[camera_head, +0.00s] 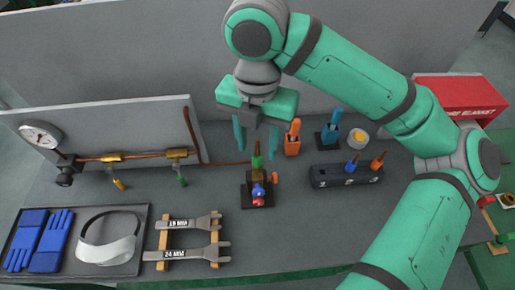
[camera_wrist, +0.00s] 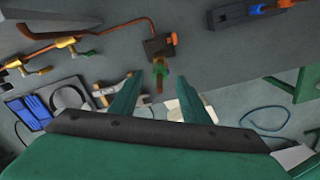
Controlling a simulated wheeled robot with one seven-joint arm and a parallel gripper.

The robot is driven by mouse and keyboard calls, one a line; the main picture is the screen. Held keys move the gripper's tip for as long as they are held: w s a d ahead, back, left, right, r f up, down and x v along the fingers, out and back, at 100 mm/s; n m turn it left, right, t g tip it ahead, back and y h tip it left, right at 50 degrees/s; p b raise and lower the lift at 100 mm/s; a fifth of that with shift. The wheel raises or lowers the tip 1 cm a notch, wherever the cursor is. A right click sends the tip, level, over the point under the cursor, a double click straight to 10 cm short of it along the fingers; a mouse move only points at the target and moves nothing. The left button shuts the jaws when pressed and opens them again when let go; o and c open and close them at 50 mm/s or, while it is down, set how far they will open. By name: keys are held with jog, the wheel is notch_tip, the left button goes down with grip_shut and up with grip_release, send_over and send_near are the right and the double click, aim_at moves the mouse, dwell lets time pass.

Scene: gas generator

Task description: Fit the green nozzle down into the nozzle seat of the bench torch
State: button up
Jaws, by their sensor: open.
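The bench torch (camera_head: 257,190) stands on a dark square base on the bench, with red and blue parts at its front. The green nozzle (camera_head: 257,160) stands upright at the top of the torch's brass part, with a brownish tip. It looks seated there, but the seat itself is hidden. In the wrist view the green nozzle (camera_wrist: 160,69) shows ahead of and between my fingers, with the torch base (camera_wrist: 158,46) behind it. My gripper (camera_head: 257,148) is open and empty, pointing down above the torch, its fingers on either side of the nozzle's tip with gaps.
An orange tool in a holder (camera_head: 292,138), a blue one (camera_head: 331,130) and a numbered block (camera_head: 345,178) stand to the right. Wrenches (camera_head: 188,222) lie on a wooden rack in front left. A tray (camera_head: 142,232) holds gloves and a visor. A copper pipe (camera_head: 135,156) runs at the left.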

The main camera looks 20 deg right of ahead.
notch_tip(320, 180, up, 8)
jog(key=shift+f, duration=0.25)
dwell(0.5)
